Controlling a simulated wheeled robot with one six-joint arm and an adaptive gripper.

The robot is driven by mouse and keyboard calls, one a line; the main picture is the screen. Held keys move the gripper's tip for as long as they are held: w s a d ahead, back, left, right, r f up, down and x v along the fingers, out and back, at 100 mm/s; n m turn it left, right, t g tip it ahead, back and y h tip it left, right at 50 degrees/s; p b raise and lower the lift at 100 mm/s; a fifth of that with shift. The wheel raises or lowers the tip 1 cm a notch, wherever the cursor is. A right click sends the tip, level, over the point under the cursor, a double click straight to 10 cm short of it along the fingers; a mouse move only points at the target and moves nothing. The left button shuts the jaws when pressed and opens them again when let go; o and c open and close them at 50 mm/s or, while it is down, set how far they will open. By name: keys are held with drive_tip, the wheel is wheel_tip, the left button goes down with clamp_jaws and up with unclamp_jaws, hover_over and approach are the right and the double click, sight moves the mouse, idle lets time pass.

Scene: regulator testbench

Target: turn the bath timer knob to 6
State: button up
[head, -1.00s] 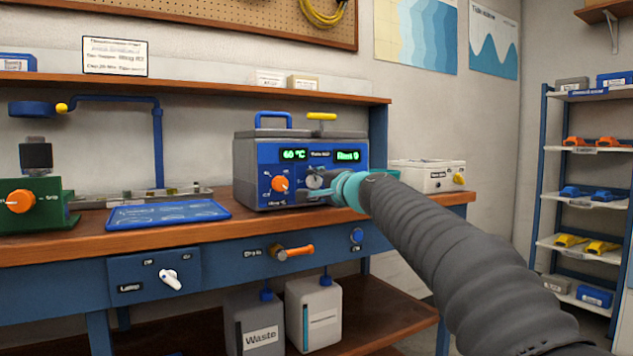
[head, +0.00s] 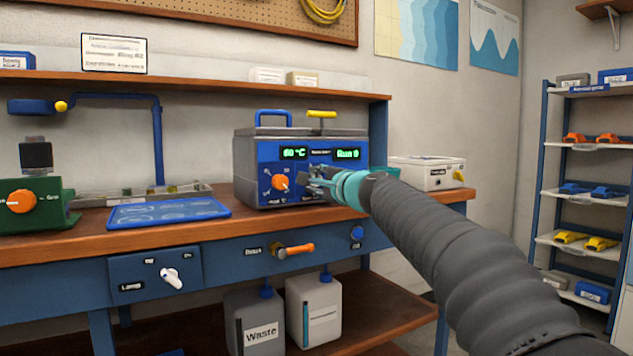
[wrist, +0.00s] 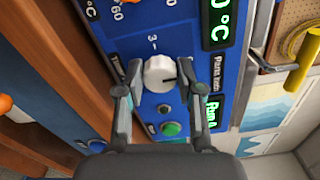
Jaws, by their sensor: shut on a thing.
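The bath (head: 250,170) is a grey box with a blue front panel on the bench. Its displays read about 60 °C and a "Run" line whose last character I cannot read surely. The timer knob (wrist: 159,74) is white with a dark pointer line, and a "3" mark shows beside it. My gripper (wrist: 166,82) is shut on the timer knob, one finger on each side. In the head view my gripper (head: 318,181) hides the knob. An orange knob (head: 280,182) sits left of it on the same panel.
Below the white knob in the wrist view is a green button (wrist: 171,129). A blue tray (head: 168,214) lies left of the bath, and a white box (head: 428,174) stands to its right. An orange-handled valve (head: 295,250) projects from the bench front.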

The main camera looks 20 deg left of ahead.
drive_tip(key=o, duration=1.2)
drive_tip(key=shift+c, duration=0.2)
drive_tip(key=shift+d, duration=0.1)
drive_tip(key=v, duration=1.2)
